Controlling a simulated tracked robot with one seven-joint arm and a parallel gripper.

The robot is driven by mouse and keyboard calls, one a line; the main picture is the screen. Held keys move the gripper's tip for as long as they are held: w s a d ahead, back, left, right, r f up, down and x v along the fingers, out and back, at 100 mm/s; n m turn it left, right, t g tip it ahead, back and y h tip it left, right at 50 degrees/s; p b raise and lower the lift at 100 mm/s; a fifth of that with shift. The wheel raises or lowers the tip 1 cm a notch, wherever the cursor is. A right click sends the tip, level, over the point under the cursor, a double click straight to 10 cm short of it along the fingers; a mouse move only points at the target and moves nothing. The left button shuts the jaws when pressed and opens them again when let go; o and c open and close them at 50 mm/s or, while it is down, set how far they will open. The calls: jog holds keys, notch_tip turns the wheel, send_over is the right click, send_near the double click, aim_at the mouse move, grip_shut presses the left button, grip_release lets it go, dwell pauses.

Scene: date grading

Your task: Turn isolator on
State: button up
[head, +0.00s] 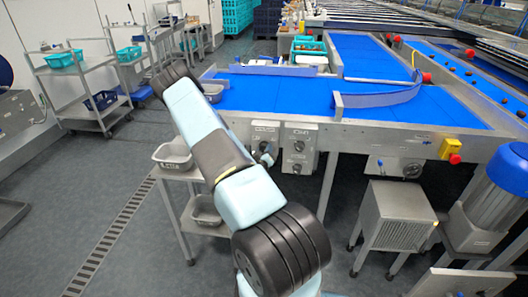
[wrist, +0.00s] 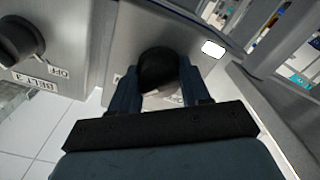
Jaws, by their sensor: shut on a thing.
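In the wrist view my gripper (wrist: 160,88) has its two dark fingers closed around a black rotary knob (wrist: 158,68) on a grey metal box (wrist: 118,62). The fingers lie on either side of the knob.
A second black knob (wrist: 20,40) with OFF and BELT 3 labels is at the left in the wrist view. In the head view, a neighbouring box (head: 299,132) has two knobs. A yellow box with a red button (head: 454,158) is farther right. A cart with grey bins (head: 172,155) stands left.

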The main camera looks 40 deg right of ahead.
jog(key=shift+s+f, duration=0.1)
jog(key=shift+f, duration=0.15)
jog(key=o, duration=0.8)
jog(key=shift+o, duration=1.2)
jog(key=shift+r, duration=0.15)
jog(key=v, duration=1.3)
jog(key=shift+s+a, duration=0.15)
jog(key=shift+a, duration=0.1)
